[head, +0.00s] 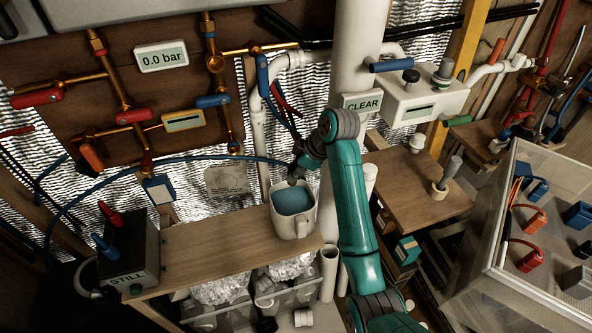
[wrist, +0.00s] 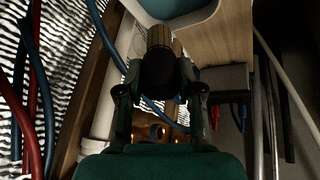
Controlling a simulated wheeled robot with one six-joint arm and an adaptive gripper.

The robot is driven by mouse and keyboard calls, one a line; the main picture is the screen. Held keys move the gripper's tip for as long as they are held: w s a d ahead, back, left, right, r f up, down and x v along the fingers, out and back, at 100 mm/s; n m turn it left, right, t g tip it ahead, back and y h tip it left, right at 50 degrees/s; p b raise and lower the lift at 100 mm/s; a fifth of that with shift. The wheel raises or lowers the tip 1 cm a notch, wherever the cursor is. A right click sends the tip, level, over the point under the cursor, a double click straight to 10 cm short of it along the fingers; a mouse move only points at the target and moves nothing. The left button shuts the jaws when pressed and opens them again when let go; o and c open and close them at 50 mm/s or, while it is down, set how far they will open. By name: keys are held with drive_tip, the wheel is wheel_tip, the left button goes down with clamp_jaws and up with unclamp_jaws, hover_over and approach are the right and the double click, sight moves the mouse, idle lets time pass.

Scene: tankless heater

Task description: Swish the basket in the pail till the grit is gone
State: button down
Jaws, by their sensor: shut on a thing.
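The pail (head: 291,226) is a white, squarish vessel with a handle, holding blue water, on the wooden bench. Its rim and water also show at the top of the wrist view (wrist: 185,8). My gripper (wrist: 160,78) is shut on the basket (wrist: 160,38), a small cylinder with a ribbed brass-coloured part and a black end between the fingers. In the head view my gripper (head: 299,168) is at the pail's back rim, above the water. The basket is mostly hidden there. I cannot tell whether it touches the water or whether grit is on it.
A grey box (head: 128,252) marked STILL, with red and blue levers, stands at the bench's left end. White pipes rise behind the pail, one with a CLEAR display (head: 362,104). A blue hose (head: 190,158) arcs behind. The wooden bench (head: 205,245) is bare left of the pail.

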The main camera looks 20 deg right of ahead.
drive_tip(key=shift+r, duration=0.1)
idle(0.3)
wheel_tip(320, 180, down, 14)
idle(1.3)
idle(0.4)
